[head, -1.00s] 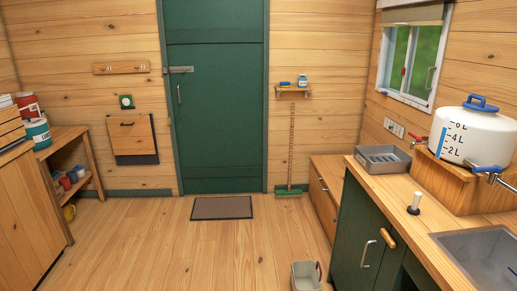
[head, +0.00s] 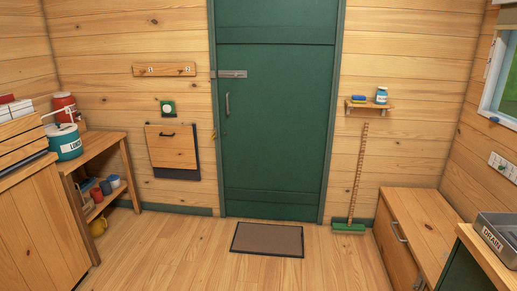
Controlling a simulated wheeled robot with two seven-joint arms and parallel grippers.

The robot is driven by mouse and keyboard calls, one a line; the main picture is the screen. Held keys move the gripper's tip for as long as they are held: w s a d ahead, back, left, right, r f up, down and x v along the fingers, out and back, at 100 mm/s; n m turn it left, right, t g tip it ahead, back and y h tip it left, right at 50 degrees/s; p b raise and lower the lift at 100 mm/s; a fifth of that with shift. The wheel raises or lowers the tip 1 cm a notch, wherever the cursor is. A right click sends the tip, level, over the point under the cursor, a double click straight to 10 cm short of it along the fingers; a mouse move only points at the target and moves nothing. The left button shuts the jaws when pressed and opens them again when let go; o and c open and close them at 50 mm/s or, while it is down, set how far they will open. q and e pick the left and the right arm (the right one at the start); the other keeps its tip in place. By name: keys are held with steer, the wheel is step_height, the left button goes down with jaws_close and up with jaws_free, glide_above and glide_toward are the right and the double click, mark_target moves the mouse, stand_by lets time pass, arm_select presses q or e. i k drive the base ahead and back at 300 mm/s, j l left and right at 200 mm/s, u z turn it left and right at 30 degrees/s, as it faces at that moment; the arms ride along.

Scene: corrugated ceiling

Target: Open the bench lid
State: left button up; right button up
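A low wooden bench (head: 418,222) stands against the right wall, past the end of the green counter. The near end of the bench is partly hidden by the counter and the grey tray. Neither of my grippers shows in the head view.
The counter corner (head: 478,252) with a grey tray (head: 497,232) juts in at the lower right. A green broom (head: 349,226) leans by the bench's far end. A doormat (head: 267,239) lies before the green door (head: 272,120). A shelf unit (head: 100,150) stands left. The middle floor is clear.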

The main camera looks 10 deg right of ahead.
mark_target(427, 222)
steer(key=i, duration=0.8)
steer(key=i+z, duration=0.35)
steer(key=i+j+z, duration=0.2)
steer(key=z, duration=0.2)
steer(key=i+z, duration=0.15)
steer(key=z, duration=0.25)
steer(key=i+z, duration=0.15)
steer(key=z, duration=0.25)
steer(key=i+j+z, duration=0.15)
steer(key=z, duration=0.25)
steer(key=i+j+z, duration=0.15)
steer(key=z, duration=0.25)
steer(key=i+j+z, duration=0.3)
steer(key=z, duration=0.2)
steer(key=i+j+z, duration=0.25)
steer(key=j+z, duration=0.2)
steer(key=l, duration=0.1)
